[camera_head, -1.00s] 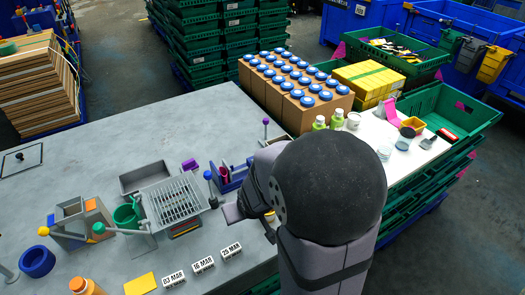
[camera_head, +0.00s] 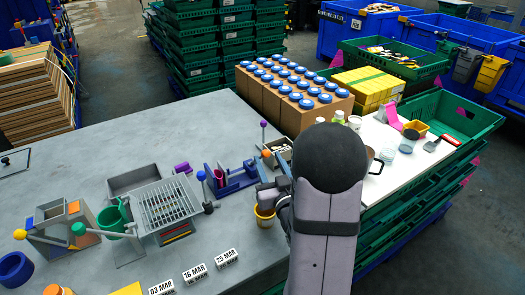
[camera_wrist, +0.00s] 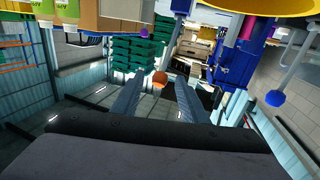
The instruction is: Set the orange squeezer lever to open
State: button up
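An orange ball knob (camera_head: 265,153), which I take to be the squeezer lever's end, shows just past my gripper in the head view. In the wrist view the orange knob (camera_wrist: 160,78) appears in line with the gap between the fingertips. My gripper (camera_head: 262,178) is open and empty, its two grey fingers (camera_wrist: 156,88) apart. Contact with the knob cannot be told. Most of the lever and its pivot are hidden by the gripper and arm. A blue device (camera_head: 230,177) stands left of the gripper; it shows at the right in the wrist view (camera_wrist: 232,62).
A yellow cup (camera_head: 264,214) stands close below the gripper. A purple-knobbed lever (camera_head: 263,124) rises behind. A wire rack (camera_head: 166,204) and a green-knobbed press (camera_head: 111,219) are left. Cartons with blue caps (camera_head: 290,102) stand behind.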

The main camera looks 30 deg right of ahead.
jog(key=p+x, duration=0.1)
jog(key=x, duration=0.6)
jog(key=shift+w, duration=0.2)
jog(key=shift+c, duration=0.4)
jog(key=shift+p, duration=0.3)
grip_shut()
